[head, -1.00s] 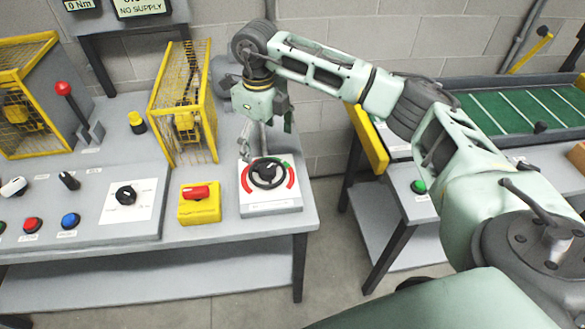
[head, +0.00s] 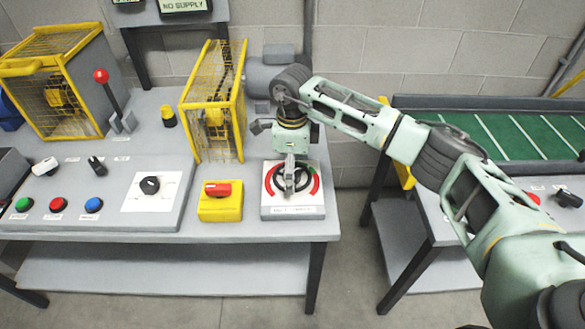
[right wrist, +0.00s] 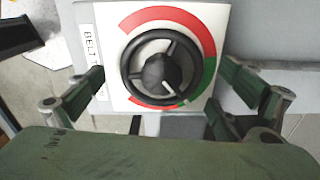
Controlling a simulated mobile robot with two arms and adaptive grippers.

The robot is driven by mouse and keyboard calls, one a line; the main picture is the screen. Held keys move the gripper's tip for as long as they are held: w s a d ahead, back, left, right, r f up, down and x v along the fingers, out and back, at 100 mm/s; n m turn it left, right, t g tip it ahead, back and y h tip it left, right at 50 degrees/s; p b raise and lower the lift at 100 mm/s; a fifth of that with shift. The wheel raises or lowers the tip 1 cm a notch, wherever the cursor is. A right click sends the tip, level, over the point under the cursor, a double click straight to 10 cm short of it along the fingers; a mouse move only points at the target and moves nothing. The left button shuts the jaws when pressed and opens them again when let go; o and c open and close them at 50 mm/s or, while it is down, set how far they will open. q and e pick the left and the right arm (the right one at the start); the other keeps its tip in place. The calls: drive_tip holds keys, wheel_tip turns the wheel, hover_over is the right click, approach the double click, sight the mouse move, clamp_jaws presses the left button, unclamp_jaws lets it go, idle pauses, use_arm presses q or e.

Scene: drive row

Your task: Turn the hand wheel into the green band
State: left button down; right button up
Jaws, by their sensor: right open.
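The black hand wheel (right wrist: 133,72) sits on a white plate (right wrist: 112,18) on the bench, with a ring scale around it. The scale is mostly red, with a green band (right wrist: 210,72) on the right side in the right wrist view. A small light mark shows at the wheel's lower right rim. In the head view the wheel (head: 275,182) is partly hidden behind my right gripper (head: 290,183). My right gripper (right wrist: 163,92) is open, its fingers apart on either side of the wheel; I cannot tell whether they touch it. My left gripper is out of view.
A yellow box with a red switch (head: 218,189) stands just left of the wheel plate. A yellow mesh guard (head: 213,110) rises behind it. The bench's front right corner is close by. A second bench with a green belt (head: 490,140) stands right, across a floor gap.

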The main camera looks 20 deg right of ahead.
drive_tip(key=shift+f, duration=0.3)
